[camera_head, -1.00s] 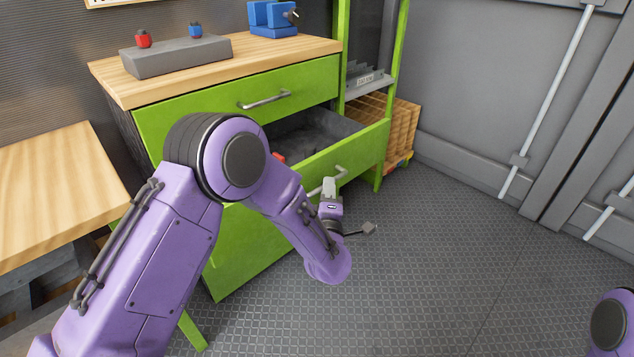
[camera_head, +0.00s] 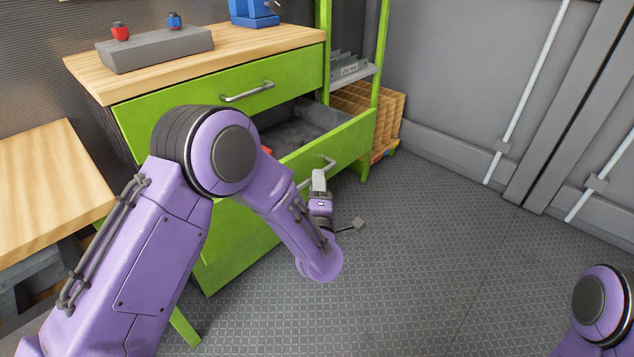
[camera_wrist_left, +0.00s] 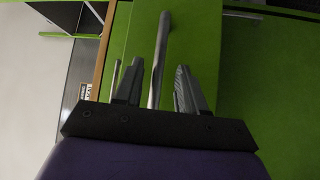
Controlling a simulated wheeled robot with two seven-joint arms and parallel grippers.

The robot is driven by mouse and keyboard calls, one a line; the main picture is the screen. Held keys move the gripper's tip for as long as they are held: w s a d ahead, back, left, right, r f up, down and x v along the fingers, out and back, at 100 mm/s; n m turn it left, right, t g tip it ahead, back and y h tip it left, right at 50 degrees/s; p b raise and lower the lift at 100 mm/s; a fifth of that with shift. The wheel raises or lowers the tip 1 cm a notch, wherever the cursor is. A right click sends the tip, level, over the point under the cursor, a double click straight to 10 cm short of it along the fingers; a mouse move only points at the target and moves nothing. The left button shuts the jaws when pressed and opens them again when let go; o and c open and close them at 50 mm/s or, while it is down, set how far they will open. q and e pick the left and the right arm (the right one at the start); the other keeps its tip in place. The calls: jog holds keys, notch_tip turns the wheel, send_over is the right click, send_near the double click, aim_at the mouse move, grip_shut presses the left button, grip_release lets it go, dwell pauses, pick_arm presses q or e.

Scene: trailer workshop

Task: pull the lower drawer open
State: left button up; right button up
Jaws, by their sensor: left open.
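The green lower drawer (camera_head: 350,141) is out of the cabinet, and its grey inside shows with a bit of something red in it. Its metal bar handle (camera_head: 326,163) is on the drawer front, partly hidden by my left gripper (camera_head: 318,180). In the left wrist view, the handle (camera_wrist_left: 160,60) runs between the two open fingers of the left gripper (camera_wrist_left: 155,88), with a gap on each side. The upper drawer (camera_head: 200,108) is shut. My right arm shows only at the lower right corner, and its gripper is out of view.
The wooden cabinet top (camera_head: 240,45) bears a grey block (camera_head: 155,50) with red and blue pieces, and a blue vise (camera_head: 252,10). A wooden table (camera_head: 45,180) stands at the left. An orange crate (camera_head: 385,110) is behind the drawer. The floor (camera_head: 430,250) at right is clear.

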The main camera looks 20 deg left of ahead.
pick_arm(q)
jog(key=p+v, duration=0.1)
jog(key=v, duration=0.8)
jog(key=shift+s, duration=0.2)
jog(key=shift+d, duration=0.1)
jog(key=s+a+f+m+g+h, duration=0.2)
jog(key=s+f+m+g+h, duration=0.15)
jog(key=f+m, duration=0.35)
jog(key=s+a+f+m+g+h, duration=0.2)
jog(key=s+f+m+g, duration=0.25)
jog(key=f, duration=0.55)
jog(key=s+a+f+m+g+y, duration=0.1)
jog(key=s+a+f+g, duration=0.35)
jog(key=s, duration=0.65)
jog(key=s+a+f+m+g+y, duration=0.1)
jog(key=s+a+f+m+g, duration=0.3)
jog(key=s, duration=0.7)
notch_tip(320, 180, up, 23)
jog(key=n+t+p, duration=0.1)
jog(key=n+p, duration=0.1)
jog(key=p, duration=2.2)
jog(key=shift+a, duration=0.2)
